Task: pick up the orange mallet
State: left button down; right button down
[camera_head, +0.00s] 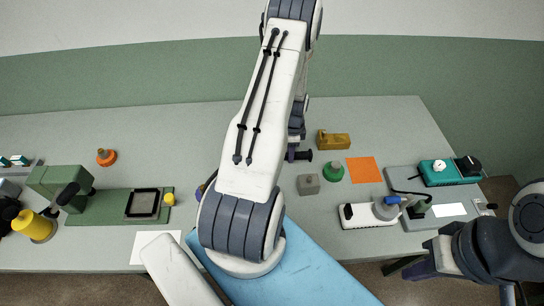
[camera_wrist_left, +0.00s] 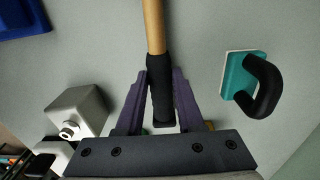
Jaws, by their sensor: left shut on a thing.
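In the left wrist view, a light wooden handle with a black grip (camera_wrist_left: 160,78) runs down from the top edge, apparently the mallet's. Its head is outside that view, so I see no orange on it. The purple fingers of my left gripper (camera_wrist_left: 160,110) are shut on the black grip. In the head view, my left gripper (camera_head: 291,153) is mostly hidden by my arm, with a short black end (camera_head: 303,155) showing at its right. My right gripper shows only partly at lower right.
The grey-green table (camera_head: 355,108) holds an orange knob-like piece (camera_head: 106,157), a green machine (camera_head: 62,183), a yellow spool (camera_head: 35,226), a grey cube (camera_head: 308,184), a tan block (camera_head: 334,140) and an orange square (camera_head: 364,170). A teal box (camera_head: 448,173) stands right. The back middle is clear.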

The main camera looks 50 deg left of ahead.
pick_arm(q)
jog(key=shift+r, duration=0.1)
jog(key=shift+w+r+b, duration=0.1)
jog(key=shift+r+b, duration=0.2)
jog(key=shift+r, duration=0.1)
jog(key=r+b, duration=0.1)
jog(key=d+r+b, duration=0.1)
jog(key=r, duration=0.1)
jog(key=shift+r, duration=0.25)
jog(key=d+r+b, duration=0.1)
jog(key=d+r, duration=0.1)
jog(key=d, duration=0.1)
jog(key=s+d+r+b, duration=0.1)
jog(key=d+r, duration=0.1)
jog(key=d, duration=0.2)
jog(key=d+r, duration=0.2)
jog(key=d, duration=0.1)
jog(key=shift+s+d+r+b, duration=0.15)
jog(key=shift+d+r+b, duration=0.15)
jog(key=shift+b, duration=0.1)
jog(key=c, duration=1.3)
grip_release()
grip_shut()
